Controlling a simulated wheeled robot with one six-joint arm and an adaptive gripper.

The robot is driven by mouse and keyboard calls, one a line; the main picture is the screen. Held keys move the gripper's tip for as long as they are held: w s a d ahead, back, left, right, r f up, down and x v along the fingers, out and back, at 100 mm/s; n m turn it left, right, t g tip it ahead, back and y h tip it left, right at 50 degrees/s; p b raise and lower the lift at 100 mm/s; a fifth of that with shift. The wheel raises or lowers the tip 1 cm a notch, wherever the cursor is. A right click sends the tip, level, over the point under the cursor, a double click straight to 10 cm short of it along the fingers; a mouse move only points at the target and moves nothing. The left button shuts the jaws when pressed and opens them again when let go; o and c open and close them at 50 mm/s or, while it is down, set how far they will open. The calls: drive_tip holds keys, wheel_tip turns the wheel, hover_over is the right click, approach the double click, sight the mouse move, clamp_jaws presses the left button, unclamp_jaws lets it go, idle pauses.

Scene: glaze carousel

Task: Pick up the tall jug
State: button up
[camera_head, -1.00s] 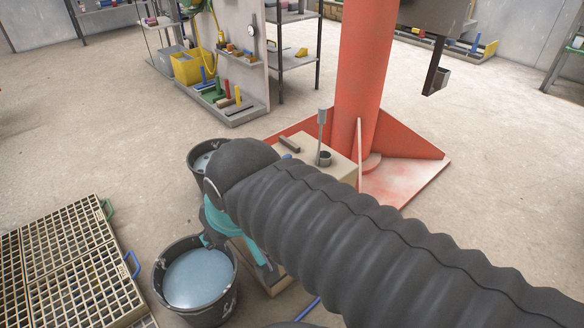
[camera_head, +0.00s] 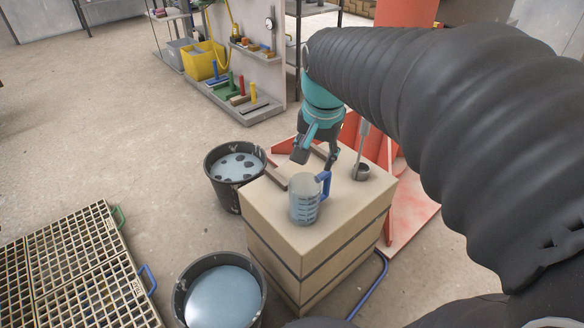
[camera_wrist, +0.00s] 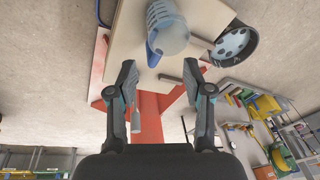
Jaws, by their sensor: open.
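The tall jug (camera_head: 304,205) is a clear measuring jug with dark markings and a blue handle (camera_head: 325,184) on its right side. It stands upright on top of the pale wooden block (camera_head: 268,212). My gripper (camera_head: 315,160) is open and empty above the block, just behind the jug in the head view, apart from it. In the wrist view the jug (camera_wrist: 168,28) lies beyond the open fingertips (camera_wrist: 159,75), near the top edge, with its handle (camera_wrist: 152,48) to the left.
Two buckets (camera_head: 222,177) (camera_head: 187,280) stand on the floor at left. Slatted grids (camera_head: 75,265) lie further left.

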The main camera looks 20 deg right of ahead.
drive_tip(key=w+d+f+m+g, duration=0.1)
drive_tip(key=w+d+f+m, duration=0.1)
drive_tip(key=w+d, duration=0.1)
drive_tip(key=w+d+f+m, duration=0.2)
drive_tip(key=w+d+m, duration=0.1)
drive_tip(key=w+d+f+m+g+b, duration=0.1)
drive_tip(key=w+d+f+m, duration=0.1)
drive_tip(key=w+d, duration=0.1)
drive_tip(key=shift+w+d+f+m+g, duration=0.1)
drive_tip(key=shift+w+d+m+g, duration=0.2)
drive_tip(key=shift+w+d+m, duration=0.1)
approach(325, 193)
drive_tip(key=shift+w+d+f+b, duration=0.35)
drive_tip(key=shift+w+d, duration=0.1)
drive_tip(key=shift+d, duration=0.3)
drive_tip(key=shift+a+f, duration=0.15)
drive_tip(key=shift+f, duration=1.15)
drive_tip(key=shift+a+f, duration=0.2)
drive_tip(key=shift+f, duration=1.1)
clamp_jaws()
